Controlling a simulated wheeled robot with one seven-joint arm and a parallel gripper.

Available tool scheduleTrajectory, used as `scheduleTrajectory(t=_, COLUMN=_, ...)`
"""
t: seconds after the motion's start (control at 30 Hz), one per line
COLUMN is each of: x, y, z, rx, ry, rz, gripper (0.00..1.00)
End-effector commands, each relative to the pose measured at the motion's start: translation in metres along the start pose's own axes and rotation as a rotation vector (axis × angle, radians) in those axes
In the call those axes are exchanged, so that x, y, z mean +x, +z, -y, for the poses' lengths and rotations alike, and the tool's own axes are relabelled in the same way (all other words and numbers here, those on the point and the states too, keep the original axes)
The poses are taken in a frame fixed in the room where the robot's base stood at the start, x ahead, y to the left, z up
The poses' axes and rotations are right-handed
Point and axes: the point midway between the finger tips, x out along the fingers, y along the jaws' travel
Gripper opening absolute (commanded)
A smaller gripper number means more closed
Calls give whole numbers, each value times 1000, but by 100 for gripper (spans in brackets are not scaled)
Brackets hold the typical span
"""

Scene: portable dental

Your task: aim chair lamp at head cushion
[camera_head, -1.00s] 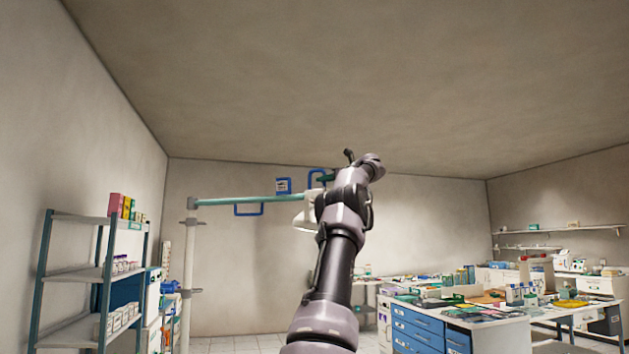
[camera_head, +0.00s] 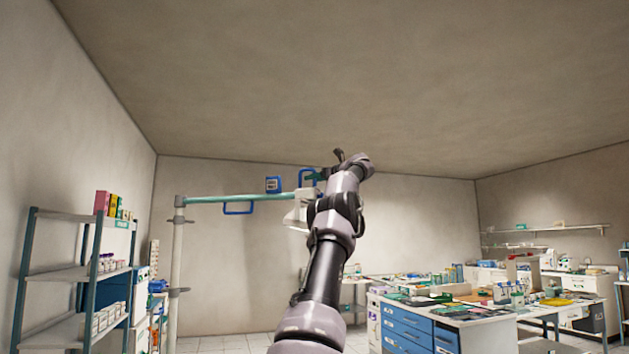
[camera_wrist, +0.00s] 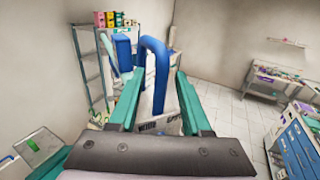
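The chair lamp has a white head (camera_head: 297,218), partly hidden behind my arm, at the end of a teal horizontal bar (camera_head: 250,198) on a white post (camera_head: 177,270). A blue loop handle (camera_head: 306,176) rises at the lamp head. In the wrist view this blue loop (camera_wrist: 158,60) stands between the two teal fingers of my gripper (camera_wrist: 160,85). The fingers are apart; I cannot tell whether either touches the loop. In the head view my gripper (camera_head: 319,175) is small, beside the loop. The head cushion is not recognisable in either view.
A shelf rack (camera_head: 80,270) with boxes stands at the left. A cluttered workbench with blue drawers (camera_head: 405,328) stands at the right. A second blue loop (camera_head: 238,208) hangs under the bar. Open floor (camera_wrist: 235,135) shows before the bench in the wrist view.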

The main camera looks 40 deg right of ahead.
Motion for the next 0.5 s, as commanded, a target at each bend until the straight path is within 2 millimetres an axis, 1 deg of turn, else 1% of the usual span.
scheduleTrajectory(t=0.13, x=-1, y=0, z=0, rx=0, ry=-1, rz=0, gripper=48)
scheduleTrajectory(t=0.27, x=-10, y=1, z=1, rx=1, ry=-2, rz=1, gripper=48)
scheduleTrajectory(t=0.43, x=-34, y=1, z=0, rx=3, ry=-3, rz=2, gripper=48)
scheduleTrajectory(t=0.5, x=-51, y=2, z=0, rx=3, ry=-3, rz=2, gripper=48)
